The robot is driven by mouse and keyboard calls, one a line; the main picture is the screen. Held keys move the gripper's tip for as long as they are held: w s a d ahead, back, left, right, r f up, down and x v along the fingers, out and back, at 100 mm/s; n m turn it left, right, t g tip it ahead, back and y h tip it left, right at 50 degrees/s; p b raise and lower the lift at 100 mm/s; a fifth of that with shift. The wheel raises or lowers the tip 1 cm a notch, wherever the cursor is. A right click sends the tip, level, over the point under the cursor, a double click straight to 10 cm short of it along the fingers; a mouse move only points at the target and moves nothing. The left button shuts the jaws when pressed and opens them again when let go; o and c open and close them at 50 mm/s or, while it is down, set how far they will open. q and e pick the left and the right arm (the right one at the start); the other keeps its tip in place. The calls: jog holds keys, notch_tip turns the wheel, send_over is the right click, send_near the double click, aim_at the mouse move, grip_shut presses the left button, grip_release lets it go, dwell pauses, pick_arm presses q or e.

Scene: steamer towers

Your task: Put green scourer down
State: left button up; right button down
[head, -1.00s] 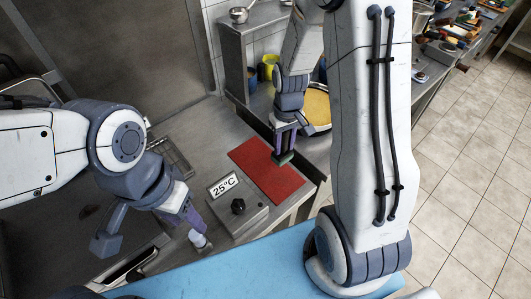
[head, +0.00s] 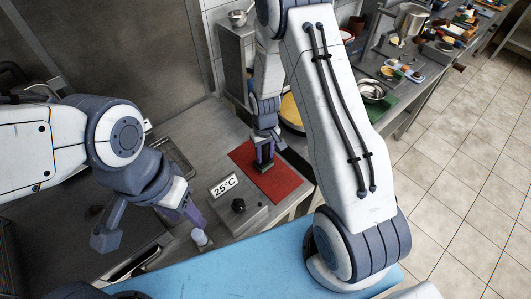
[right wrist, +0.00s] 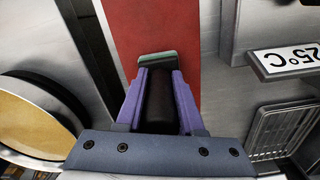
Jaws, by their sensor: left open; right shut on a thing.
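My right gripper (head: 264,164) is over the red mat (head: 287,183) on the steel counter, its fingers pointing down. It is shut on the green scourer (right wrist: 157,57), a small block with a green top edge and a dark side, seen at the fingertips in the right wrist view. In the head view the scourer (head: 265,168) is low over the mat; I cannot tell whether it touches it. The mat also fills the top middle of the right wrist view (right wrist: 180,25). My left gripper (head: 199,228) is open, at the counter's front left, away from the mat.
A temperature display reading 25°C (head: 223,187) and a box with a black knob (head: 238,206) stand left of the mat. A round yellow-topped pan (head: 292,110) is behind it to the right. A blue surface (head: 225,268) lies in front.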

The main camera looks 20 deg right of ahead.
jog(key=shift+f, duration=0.1)
jog(key=c, duration=0.5)
grip_release()
